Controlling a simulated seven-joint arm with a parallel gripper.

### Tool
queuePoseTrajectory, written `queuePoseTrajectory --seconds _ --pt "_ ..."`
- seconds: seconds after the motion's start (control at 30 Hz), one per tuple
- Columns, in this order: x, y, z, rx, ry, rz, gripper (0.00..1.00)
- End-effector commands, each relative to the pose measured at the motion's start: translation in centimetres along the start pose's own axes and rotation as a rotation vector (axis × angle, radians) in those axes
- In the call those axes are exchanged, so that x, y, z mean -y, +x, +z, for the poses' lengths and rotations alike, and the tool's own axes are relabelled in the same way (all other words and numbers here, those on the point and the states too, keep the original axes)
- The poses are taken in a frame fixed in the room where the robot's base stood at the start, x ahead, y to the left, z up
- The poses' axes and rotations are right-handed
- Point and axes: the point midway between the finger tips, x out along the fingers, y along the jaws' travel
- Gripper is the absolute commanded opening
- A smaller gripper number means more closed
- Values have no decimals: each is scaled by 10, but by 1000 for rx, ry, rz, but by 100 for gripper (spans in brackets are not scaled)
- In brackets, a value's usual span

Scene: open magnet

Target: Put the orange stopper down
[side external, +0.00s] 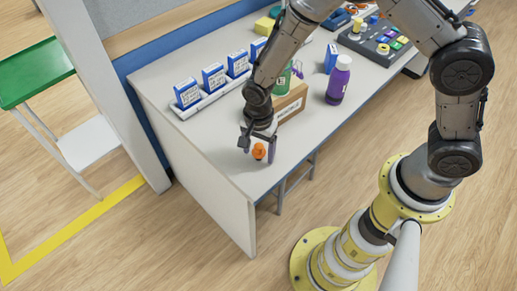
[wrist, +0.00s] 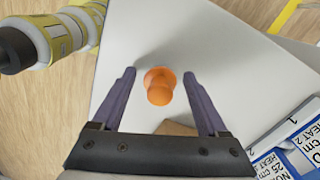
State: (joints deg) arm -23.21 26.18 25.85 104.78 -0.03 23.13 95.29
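The orange stopper (side external: 259,151) is near the front corner of the white table (side external: 215,155). In the wrist view the stopper (wrist: 159,86) appears upright on the bare white top, its round knob towards the camera. My gripper (side external: 258,146) is open around it. In the wrist view the two purple-grey fingers of my gripper (wrist: 159,78) stand on either side of the stopper, with a visible gap on each side. Whether the stopper's base rests fully on the table is hard to tell.
Behind my gripper are a cardboard box (side external: 291,103), a purple bottle (side external: 338,80) and a partly hidden green bottle (side external: 282,80). Blue-white boxes (side external: 214,78) stand in a white rack at left. A button panel (side external: 378,42) is farther back. The table's front corner is clear.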

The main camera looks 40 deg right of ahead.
Motion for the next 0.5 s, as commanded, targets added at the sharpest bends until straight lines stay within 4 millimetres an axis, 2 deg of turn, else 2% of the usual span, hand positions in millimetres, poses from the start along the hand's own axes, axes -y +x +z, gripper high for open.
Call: queuePoseTrajectory --seconds 0.27,0.37,0.5 --pt "0 -3 0 0 0 -1 76" --pt "0 -12 0 0 0 -1 76" --pt "1 -37 0 0 0 -5 76"
